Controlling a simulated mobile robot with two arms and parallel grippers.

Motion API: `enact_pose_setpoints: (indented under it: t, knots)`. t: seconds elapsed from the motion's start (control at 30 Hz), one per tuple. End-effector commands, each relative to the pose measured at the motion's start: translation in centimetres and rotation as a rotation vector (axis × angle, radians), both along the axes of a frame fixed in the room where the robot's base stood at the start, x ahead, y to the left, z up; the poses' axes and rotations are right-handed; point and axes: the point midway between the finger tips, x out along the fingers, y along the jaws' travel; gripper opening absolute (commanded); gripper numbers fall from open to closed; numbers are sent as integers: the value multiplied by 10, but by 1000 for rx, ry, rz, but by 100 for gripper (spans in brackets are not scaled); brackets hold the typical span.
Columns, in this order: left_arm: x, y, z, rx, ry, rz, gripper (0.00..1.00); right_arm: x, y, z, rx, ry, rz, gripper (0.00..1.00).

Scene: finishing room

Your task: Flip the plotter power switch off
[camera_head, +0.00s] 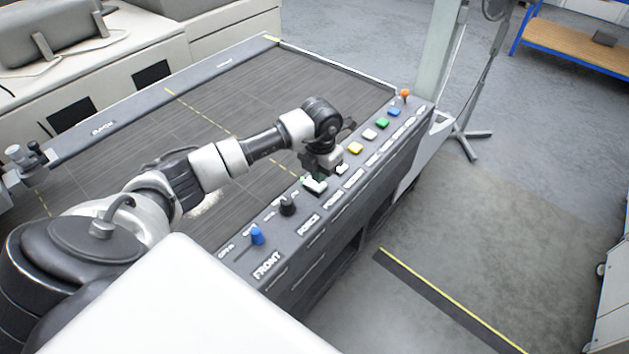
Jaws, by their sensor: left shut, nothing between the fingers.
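The plotter is a large flatbed with a dark bed (240,100) and a sloping grey control panel (300,240) along its near right side. On the panel a small white rocker-like switch (316,187) sits under my left gripper (314,177); which control is the power switch I cannot read for sure from the small labels. My left gripper points down, is shut and holds nothing. Its fingertips are at or just above the white switch; contact and the switch's position cannot be told. My right gripper is not in view.
Along the panel are a blue knob (257,236), a black knob (287,205), a yellow button (355,148), a green button (382,123), a blue button (393,112) and an orange knob (405,95). A pale post (438,50) rises beyond the panel's far end.

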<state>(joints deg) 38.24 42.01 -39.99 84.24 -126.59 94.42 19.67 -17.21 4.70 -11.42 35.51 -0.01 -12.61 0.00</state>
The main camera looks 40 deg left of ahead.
Motion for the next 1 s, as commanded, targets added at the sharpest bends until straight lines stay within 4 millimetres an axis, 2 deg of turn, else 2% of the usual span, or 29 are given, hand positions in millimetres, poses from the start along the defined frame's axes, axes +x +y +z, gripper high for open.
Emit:
enact_pose_setpoints:
  t: [1.0]
  knots:
    - [0, 0, -8, 0, 0, 0, 0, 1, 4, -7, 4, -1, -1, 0]
